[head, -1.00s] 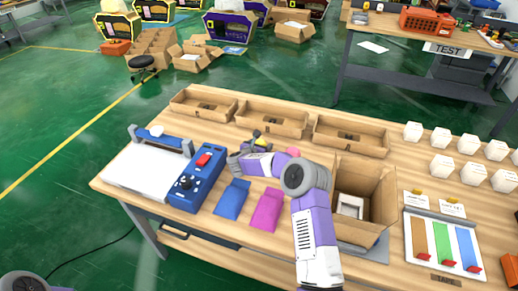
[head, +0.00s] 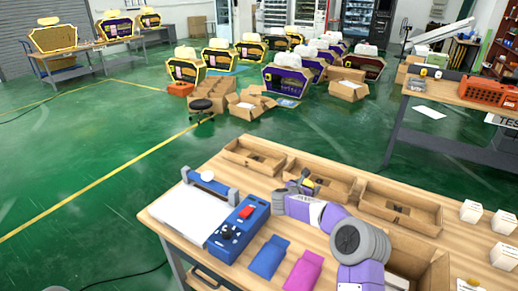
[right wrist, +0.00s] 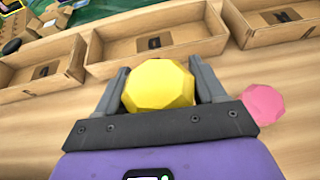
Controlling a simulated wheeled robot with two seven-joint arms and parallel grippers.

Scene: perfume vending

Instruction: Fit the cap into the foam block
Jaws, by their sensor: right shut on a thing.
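My right gripper (head: 303,184) is shut on a yellow faceted cap (right wrist: 158,86), held between its two fingers. The cap also shows small in the head view (head: 309,183), near the middle cardboard tray. A pink faceted cap (right wrist: 263,103) lies on the table just right of the gripper in the right wrist view. A white piece (head: 398,282), perhaps the foam block, shows partly inside the open cardboard box (head: 432,262) at the bottom of the head view; my right arm and the frame edge hide much of it. My left gripper is out of view.
Open cardboard trays (head: 398,207) line the table's far edge. A blue control box (head: 240,228) and a white plate (head: 188,212) stand at the left. Blue (head: 268,257) and magenta (head: 303,271) pouches lie in front of my arm. White containers (head: 503,222) stand at the right.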

